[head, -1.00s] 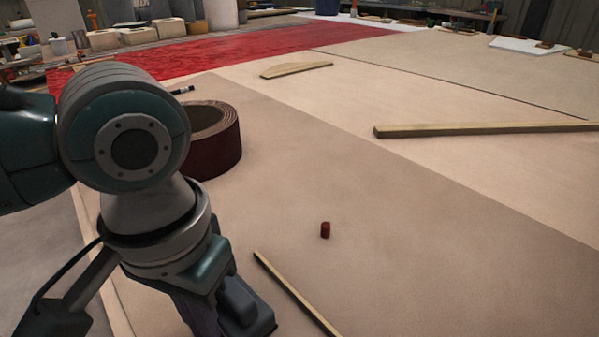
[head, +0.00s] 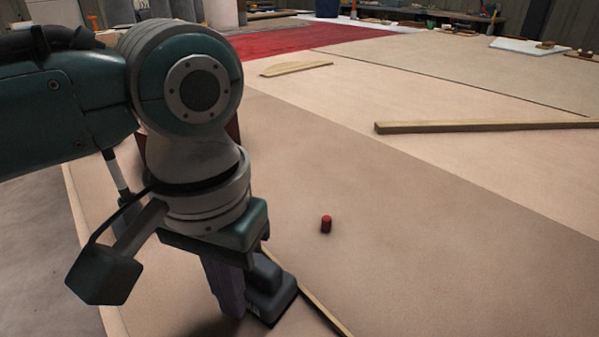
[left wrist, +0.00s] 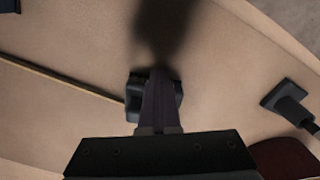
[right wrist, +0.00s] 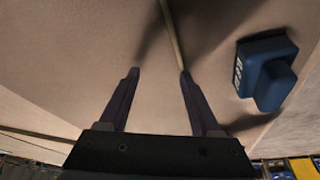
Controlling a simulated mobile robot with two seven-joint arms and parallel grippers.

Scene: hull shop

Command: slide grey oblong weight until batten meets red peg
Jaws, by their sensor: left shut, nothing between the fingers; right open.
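The grey oblong weight (head: 270,290) sits on the pale floor sheet against the near-left side of the thin batten (head: 325,315). My left gripper (head: 232,308) is shut and empty, fingers down, close behind the weight; I cannot tell if they touch. In the left wrist view the weight (left wrist: 134,98) shows around the fingers, with the batten (left wrist: 65,75) running left. The red peg (head: 326,224) stands upright beyond the batten, a clear gap apart. My right gripper (right wrist: 159,74) is open and empty; the batten (right wrist: 172,30) shows past its fingertips.
A blue weight (right wrist: 268,72) stands beside the batten in the right wrist view. Another dark weight (left wrist: 288,102) shows in the left wrist view. A thicker wood strip (head: 485,127) lies further back. My left arm mostly hides a dark red roll (head: 233,128). Floor around the peg is clear.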

